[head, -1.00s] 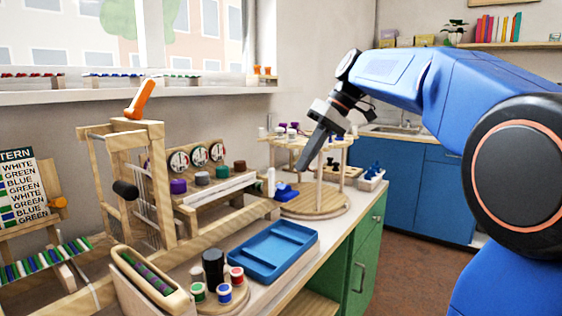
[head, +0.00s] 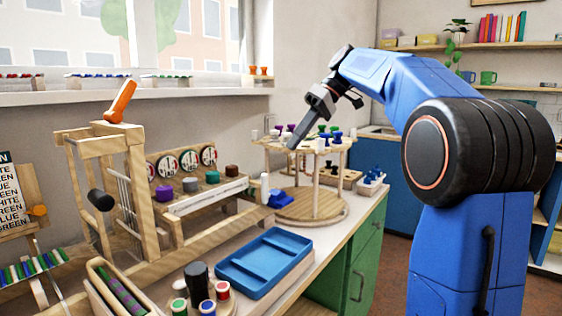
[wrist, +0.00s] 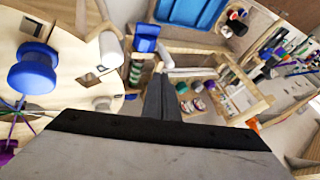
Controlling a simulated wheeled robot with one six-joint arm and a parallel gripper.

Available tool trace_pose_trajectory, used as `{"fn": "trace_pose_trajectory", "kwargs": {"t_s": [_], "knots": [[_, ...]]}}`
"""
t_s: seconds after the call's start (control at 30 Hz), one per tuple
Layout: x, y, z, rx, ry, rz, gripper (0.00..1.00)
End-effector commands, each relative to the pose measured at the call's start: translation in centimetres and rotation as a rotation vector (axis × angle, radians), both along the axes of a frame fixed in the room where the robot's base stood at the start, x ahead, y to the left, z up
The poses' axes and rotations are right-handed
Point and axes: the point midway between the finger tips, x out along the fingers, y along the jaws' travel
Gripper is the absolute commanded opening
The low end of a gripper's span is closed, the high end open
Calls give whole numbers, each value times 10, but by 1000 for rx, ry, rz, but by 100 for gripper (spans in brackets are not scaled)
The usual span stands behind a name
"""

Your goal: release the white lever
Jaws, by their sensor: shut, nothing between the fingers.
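The white lever (head: 265,187) appears to be the short white upright piece at the right end of the wooden loom frame (head: 150,235), beside a blue block (head: 279,199). In the wrist view a white rounded bar (wrist: 164,56), probably this lever, shows just beyond the fingertips, right of the blue block (wrist: 146,38). My gripper (head: 291,146) is shut and empty. It points down and left near the left edge of the round wooden stand's top (head: 300,143), above the lever and apart from it. In the wrist view its fingers (wrist: 159,76) are together.
A rack with dials (head: 187,161) and coloured knobs stands left of the lever. A blue tray (head: 265,263) lies in front, with several spools (head: 208,304) nearby. Blue, purple and white pegs (head: 320,144) crowd the stand's top. The air above the tray is clear.

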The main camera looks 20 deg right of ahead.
Motion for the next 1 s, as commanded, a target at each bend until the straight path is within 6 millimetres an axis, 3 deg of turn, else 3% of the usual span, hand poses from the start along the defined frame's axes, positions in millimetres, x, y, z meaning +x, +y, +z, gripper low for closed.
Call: {"fn": "trace_pose_trajectory", "kwargs": {"t_s": [0.6,1.0], "knots": [[2,52,-67,0,1,2,0],[2,59,-78,0,0,0,0]]}}
